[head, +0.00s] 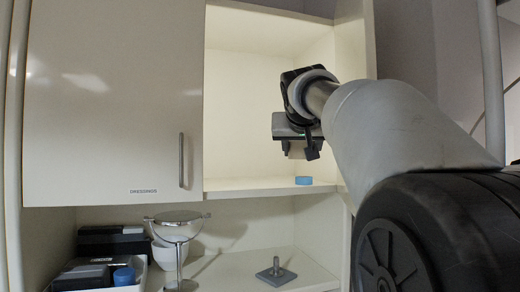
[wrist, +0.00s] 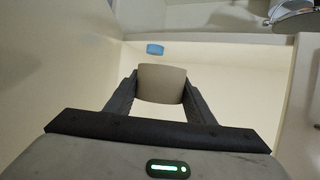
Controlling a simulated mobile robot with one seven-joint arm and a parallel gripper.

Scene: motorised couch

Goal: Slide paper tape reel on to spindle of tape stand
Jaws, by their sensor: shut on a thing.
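My gripper (wrist: 161,88) is shut on a beige-brown reel (wrist: 161,84), which sits between its two fingers in the wrist view. In the head view my gripper (head: 299,150) is inside the open upper cabinet section, above its shelf; the reel cannot be made out there. The tape stand (head: 276,272), a grey square base with a short upright spindle, stands on the lower counter, below and slightly left of my gripper. Its spindle looks bare. The stand cannot be made out in the wrist view.
A blue roll (head: 303,181) lies near the shelf's front edge. The shelf (head: 250,187) separates my gripper from the counter. A round metal piece on a stem (head: 178,226), a white bowl (head: 163,255) and a tray with dark boxes (head: 140,277) stand left. A closed door (head: 110,100) is upper left.

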